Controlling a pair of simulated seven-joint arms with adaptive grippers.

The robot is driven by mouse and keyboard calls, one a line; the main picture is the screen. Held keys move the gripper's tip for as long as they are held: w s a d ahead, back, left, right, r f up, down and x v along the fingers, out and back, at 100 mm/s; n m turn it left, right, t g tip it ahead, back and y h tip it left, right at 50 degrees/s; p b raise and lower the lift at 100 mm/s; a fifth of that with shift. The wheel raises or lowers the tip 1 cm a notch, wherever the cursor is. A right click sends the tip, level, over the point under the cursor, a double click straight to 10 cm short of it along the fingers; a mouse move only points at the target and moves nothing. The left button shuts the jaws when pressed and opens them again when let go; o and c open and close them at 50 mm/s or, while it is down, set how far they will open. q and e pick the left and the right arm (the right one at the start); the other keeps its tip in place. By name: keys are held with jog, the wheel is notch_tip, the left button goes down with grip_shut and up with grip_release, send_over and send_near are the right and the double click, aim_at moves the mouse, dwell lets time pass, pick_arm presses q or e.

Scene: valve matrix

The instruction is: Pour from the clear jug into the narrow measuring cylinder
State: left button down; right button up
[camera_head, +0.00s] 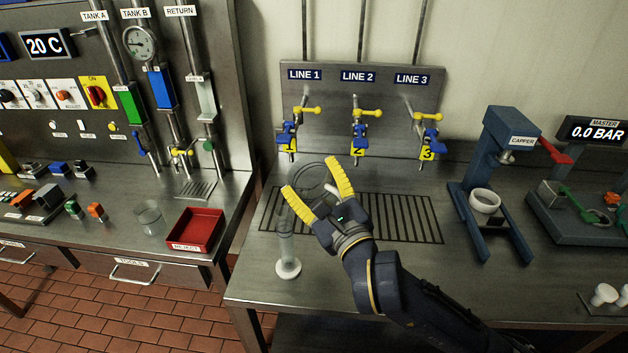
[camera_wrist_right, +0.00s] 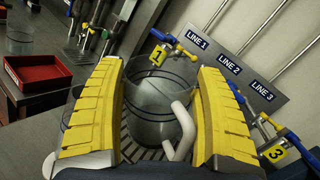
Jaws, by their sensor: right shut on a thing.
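My right gripper is shut on the jug. The narrow measuring cylinder (camera_head: 286,247) stands upright on its white base on the bench, below and left of the jug in the head view. Its top is hard to make out near the left fingertip. Liquid level in either vessel cannot be told. My left gripper is not in view.
Valves for LINE 1, 2 and 3 (camera_head: 362,113) are on the back panel behind the jug. A blue capper (camera_head: 503,150) stands to the right. On the left bench are a clear beaker (camera_head: 150,219) and a red tray (camera_head: 219,238). The bench's front left edge is near the cylinder.

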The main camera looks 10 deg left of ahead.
jog(key=shift+s+a+r+n+y, duration=0.25)
jog(key=shift+s+a+n, duration=0.3)
jog(key=shift+n, duration=0.3)
jog(key=shift+s+a+r+n+y, duration=0.15)
jog(key=shift+s+a+r+n, duration=0.1)
jog(key=shift+s+a+n, duration=0.45)
dwell(1.6)
jog(key=shift+s+a+r+n+g+y, duration=0.1)
jog(key=shift+r+n+y, duration=0.2)
jog(key=shift+n, duration=0.9)
jog(key=shift+s+r+n+g+y, duration=0.15)
jog(key=shift+n+y, duration=0.3)
jog(key=shift+n, duration=0.7)
jog(key=shift+s+a+r+n+g+y, duration=0.1)
jog(key=shift+r+n+y, duration=0.2)
jog(key=shift+n, duration=0.9)
jog(key=shift+s+a+r+n+g+y, duration=0.15)
jog(key=shift+n+g+y, duration=0.1)
jog(key=shift+n, duration=0.65)
jog(key=shift+s+a+f+n+g+y, duration=0.1)
jog(key=shift+s+n+y, duration=0.15)
jog(key=shift+n, duration=0.65)
jog(key=shift+s+a+r+n+g+y, duration=0.15)
jog(key=shift+n+g+y, duration=0.1)
jog(key=shift+n, duration=0.65)
jog(key=shift+w+d+f+m, duration=0.1)
jog(key=shift+d+m, duration=0.05)
jog(key=shift+m, duration=0.35)
